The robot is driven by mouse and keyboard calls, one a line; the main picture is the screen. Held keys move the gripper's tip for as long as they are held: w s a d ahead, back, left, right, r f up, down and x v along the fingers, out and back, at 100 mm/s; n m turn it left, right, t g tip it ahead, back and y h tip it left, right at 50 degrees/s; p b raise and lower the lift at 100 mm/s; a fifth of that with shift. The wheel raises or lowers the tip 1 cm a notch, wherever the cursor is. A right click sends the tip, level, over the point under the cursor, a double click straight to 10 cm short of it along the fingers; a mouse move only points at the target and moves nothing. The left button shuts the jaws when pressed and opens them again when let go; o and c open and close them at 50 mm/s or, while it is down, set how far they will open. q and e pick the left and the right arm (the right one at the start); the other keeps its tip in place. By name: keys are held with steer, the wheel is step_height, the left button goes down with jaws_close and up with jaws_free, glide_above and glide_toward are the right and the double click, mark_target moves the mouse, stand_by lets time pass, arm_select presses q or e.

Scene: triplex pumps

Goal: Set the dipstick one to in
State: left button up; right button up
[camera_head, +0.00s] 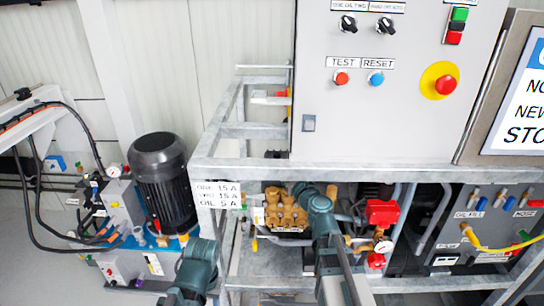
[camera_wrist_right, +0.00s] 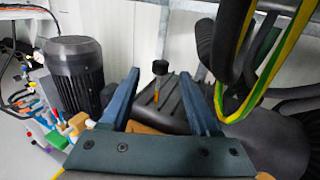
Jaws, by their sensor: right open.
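A dipstick (camera_wrist_right: 160,68) with a black cap and a thin orange stem shows in the right wrist view. It stands upright over a dark ribbed housing (camera_wrist_right: 165,115), with part of the stem exposed below the cap. My right gripper (camera_wrist_right: 160,73) is open, with its two blue-grey fingers on either side of the dipstick in the picture. I see no contact, and the gap in depth is hard to judge. In the head view I cannot make out the dipstick. My right arm (camera_head: 323,220) reaches in beside a brass pump block (camera_head: 286,210). My left gripper does not show.
A grey control cabinet (camera_head: 390,110) stands above a steel frame (camera_head: 330,172). A red valve part (camera_head: 381,213) and gauge (camera_head: 384,246) lie right of my right arm. Black hoses and a yellow-green cable (camera_wrist_right: 255,75) hang at the right wrist view's right side. A black motor (camera_head: 162,180) stands left.

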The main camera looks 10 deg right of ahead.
mark_target(278, 156)
steer(key=shift+m, duration=0.3)
steer(key=shift+w+d, duration=0.1)
steer(key=w, duration=0.5)
steer(key=w+a, duration=0.1)
steer(key=w, duration=0.1)
steer(key=shift+w, duration=0.2)
jaws_close()
stand_by(1.1)
